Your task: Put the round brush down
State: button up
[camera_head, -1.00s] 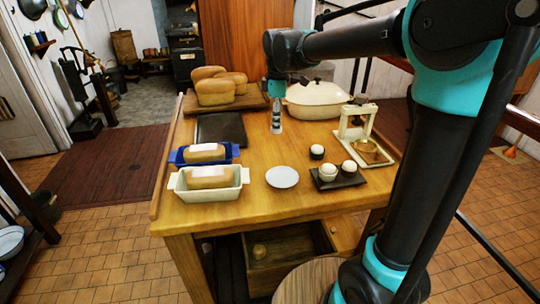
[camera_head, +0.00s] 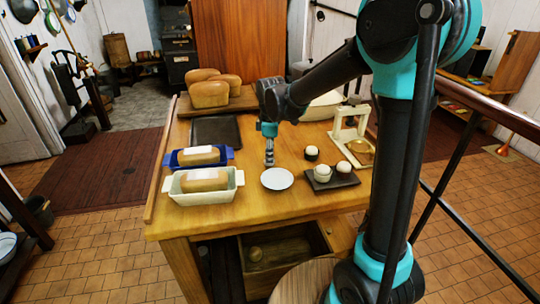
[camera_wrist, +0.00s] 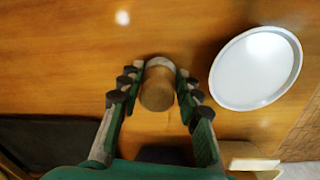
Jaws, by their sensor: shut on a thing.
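The round brush (camera_wrist: 157,92) shows in the wrist view as a short, round wooden piece with a pale rim, between my fingers. My gripper (camera_wrist: 155,88) is shut on it, one finger on each side. In the head view my gripper (camera_head: 269,157) points down over the wooden table (camera_head: 255,208), just behind the white plate (camera_head: 277,179). The brush is hard to make out there. I cannot tell whether its lower end touches the table. The plate also shows to the right of the brush in the wrist view (camera_wrist: 255,68), apart from it.
A blue loaf tin (camera_head: 229,154) and a cream loaf tin (camera_head: 237,179) stand left of the plate. A dark tray (camera_head: 345,180) with white pots is at right. A dark board (camera_head: 218,130) and bread loaves (camera_head: 209,95) lie behind. Bare wood surrounds my gripper.

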jog(key=o, duration=1.2)
jog(key=shift+f, duration=0.15)
jog(key=r, duration=1.2)
jog(key=shift+s+d+r, duration=0.1)
jog(key=shift+s+r, duration=0.05)
jog(key=shift+s, duration=0.2)
